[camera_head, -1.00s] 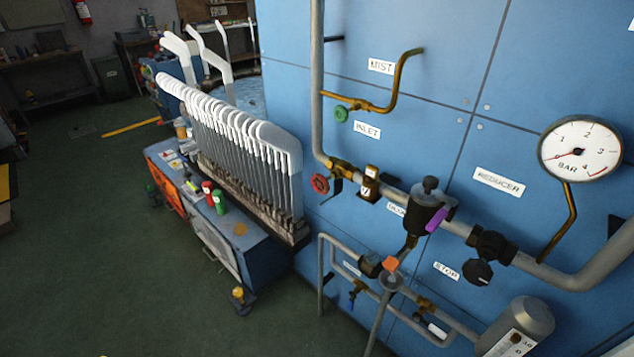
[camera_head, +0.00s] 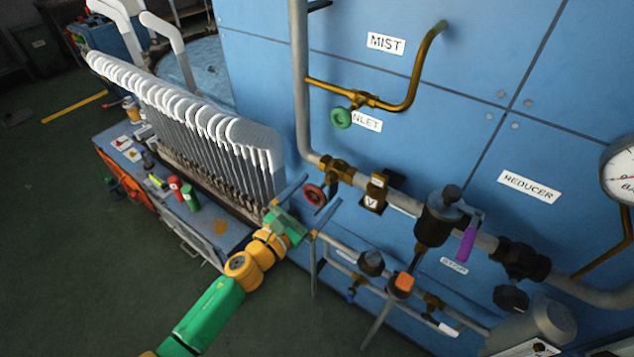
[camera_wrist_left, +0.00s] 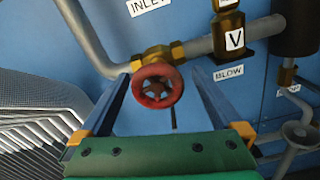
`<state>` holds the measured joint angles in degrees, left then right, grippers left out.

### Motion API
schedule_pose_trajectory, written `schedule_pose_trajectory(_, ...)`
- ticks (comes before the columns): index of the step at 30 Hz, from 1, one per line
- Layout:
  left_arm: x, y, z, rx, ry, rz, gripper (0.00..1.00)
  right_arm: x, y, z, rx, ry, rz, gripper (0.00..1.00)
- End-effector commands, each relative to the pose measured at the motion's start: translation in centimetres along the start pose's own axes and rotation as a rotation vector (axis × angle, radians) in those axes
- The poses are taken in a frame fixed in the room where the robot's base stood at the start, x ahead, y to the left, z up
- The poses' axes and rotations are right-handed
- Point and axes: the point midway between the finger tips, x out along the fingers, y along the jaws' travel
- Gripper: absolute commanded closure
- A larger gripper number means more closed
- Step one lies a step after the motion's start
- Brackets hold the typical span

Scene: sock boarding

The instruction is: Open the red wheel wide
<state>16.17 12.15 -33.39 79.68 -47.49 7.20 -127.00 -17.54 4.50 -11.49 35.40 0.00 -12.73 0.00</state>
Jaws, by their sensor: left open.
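The red wheel (camera_head: 314,194) sits on a brass valve (camera_head: 335,170) on the grey pipe, below the INLET label on the blue panel. In the left wrist view the red wheel (camera_wrist_left: 157,86) faces me, near the middle, between the two blue fingers. My left gripper (camera_head: 308,206) is open, its fingers spread to either side of the wheel and apart from it. From these views I cannot tell how far the fingertips reach past the wheel. My right gripper is not in view.
A green wheel (camera_head: 341,118) is above on the MIST branch. A brass block marked V (camera_head: 375,191) and a dark valve with a purple lever (camera_head: 467,244) stand to the right. A rack of white sock forms (camera_head: 200,125) is close on the left.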

Motion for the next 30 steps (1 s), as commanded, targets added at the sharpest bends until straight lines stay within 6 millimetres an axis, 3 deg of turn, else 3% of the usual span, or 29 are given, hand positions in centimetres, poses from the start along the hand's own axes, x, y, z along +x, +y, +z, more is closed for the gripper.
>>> schedule_pose_trajectory(6, 2.5, 0.0, -0.1, -0.003, 0.001, 0.001, 0.00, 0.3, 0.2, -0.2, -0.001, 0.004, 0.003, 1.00)
schedule_pose_trajectory(15, 2.9, 0.0, -0.1, -0.004, 0.002, 0.001, 0.00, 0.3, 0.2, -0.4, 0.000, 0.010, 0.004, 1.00)
schedule_pose_trajectory(24, 2.9, 0.0, -0.1, -0.005, 0.002, 0.001, 0.78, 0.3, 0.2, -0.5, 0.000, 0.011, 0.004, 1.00)
schedule_pose_trajectory(30, 2.8, 0.0, -0.2, -0.024, 0.003, 0.001, 0.78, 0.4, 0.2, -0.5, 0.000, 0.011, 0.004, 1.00)
